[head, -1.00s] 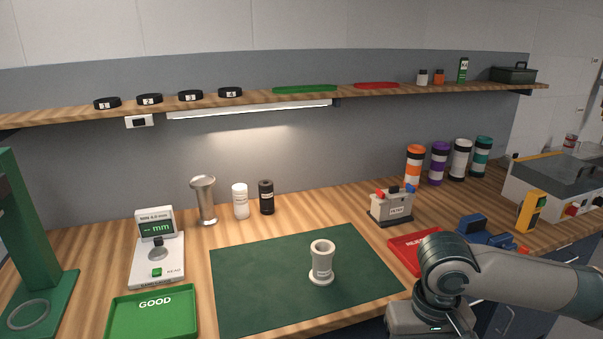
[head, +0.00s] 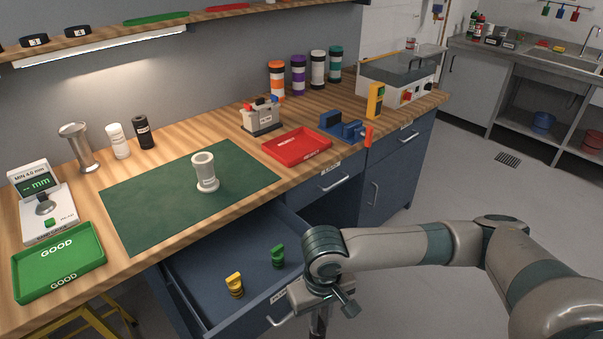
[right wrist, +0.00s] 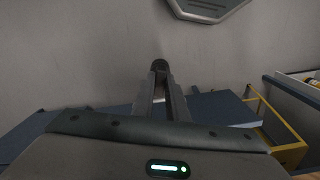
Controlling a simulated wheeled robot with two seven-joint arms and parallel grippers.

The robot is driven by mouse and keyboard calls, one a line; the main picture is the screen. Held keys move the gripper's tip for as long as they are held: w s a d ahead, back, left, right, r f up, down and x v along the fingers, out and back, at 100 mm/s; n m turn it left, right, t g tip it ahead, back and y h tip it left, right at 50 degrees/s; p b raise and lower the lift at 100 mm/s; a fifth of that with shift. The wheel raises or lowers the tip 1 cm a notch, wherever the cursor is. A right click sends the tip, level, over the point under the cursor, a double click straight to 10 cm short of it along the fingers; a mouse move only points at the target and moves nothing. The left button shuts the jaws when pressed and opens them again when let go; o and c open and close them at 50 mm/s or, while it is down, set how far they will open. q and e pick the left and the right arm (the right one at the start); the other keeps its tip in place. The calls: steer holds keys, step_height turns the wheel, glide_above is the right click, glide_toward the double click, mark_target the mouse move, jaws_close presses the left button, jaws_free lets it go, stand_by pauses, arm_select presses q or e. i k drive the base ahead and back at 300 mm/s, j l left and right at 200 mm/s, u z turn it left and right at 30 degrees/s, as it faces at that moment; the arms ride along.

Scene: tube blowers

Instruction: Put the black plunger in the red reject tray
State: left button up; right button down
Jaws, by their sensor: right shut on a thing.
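My right gripper (head: 318,326) points down in front of the open drawer's front, at the lower edge of the head view. In the right wrist view its fingers (right wrist: 160,92) close on a small dark round thing (right wrist: 158,66), which looks like the black plunger; its shape is mostly hidden. The red reject tray (head: 297,146) lies empty on the bench, right of the green mat, up and away from the gripper. My left gripper is not in view.
The open drawer (head: 215,262) holds a yellow plunger (head: 235,285) and a green plunger (head: 278,256). A grey box (head: 262,116) and a blue fixture (head: 340,125) flank the red tray.

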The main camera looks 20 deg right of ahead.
mark_target(296, 148)
steer(key=i+l, duration=0.15)
steer(key=l, duration=0.3)
steer(key=i+l, duration=0.2)
steer(key=l, duration=0.25)
steer(key=i+l, duration=0.15)
steer(key=l, duration=0.3)
steer(key=i+l, duration=0.15)
steer(key=l, duration=0.3)
steer(key=i+l, duration=0.15)
steer(key=l, duration=0.3)
steer(key=i+l, duration=0.2)
steer(key=l, duration=0.3)
steer(key=i+l, duration=0.15)
steer(key=l, duration=0.3)
steer(key=i+l, duration=0.15)
steer(key=l, duration=0.3)
steer(key=u, duration=1.65)
